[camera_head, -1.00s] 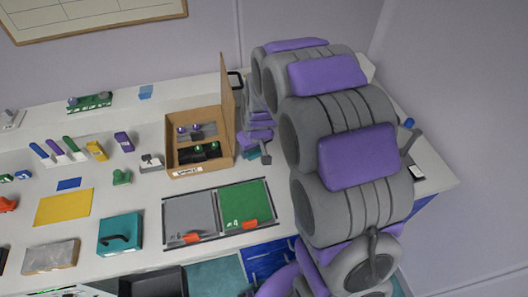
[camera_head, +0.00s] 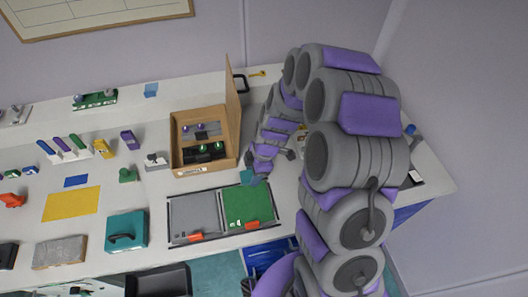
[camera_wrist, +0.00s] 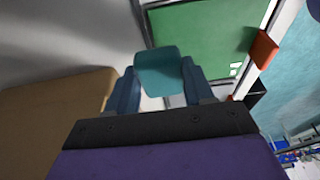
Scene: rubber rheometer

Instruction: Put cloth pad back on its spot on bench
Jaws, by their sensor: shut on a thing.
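My gripper (camera_wrist: 160,88) is shut on a teal cloth pad (camera_wrist: 161,66), which shows between its two fingers in the wrist view. In the head view the pad (camera_head: 251,178) hangs at the end of my arm. It is just behind the green panel of a framed grey-and-green tray, to the right of the cardboard box. I cannot tell how high it is above the bench (camera_head: 320,218). The pad's spot is not identifiable; a yellow patch (camera_head: 71,204) and a small blue patch (camera_head: 76,181) lie flat on the left.
The open cardboard box (camera_head: 194,171) with its raised lid stands close left of my gripper. The green panel (camera_head: 240,203) has an orange tab at its front. A teal case (camera_head: 126,231) sits front left. Bare bench shows right of the tray.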

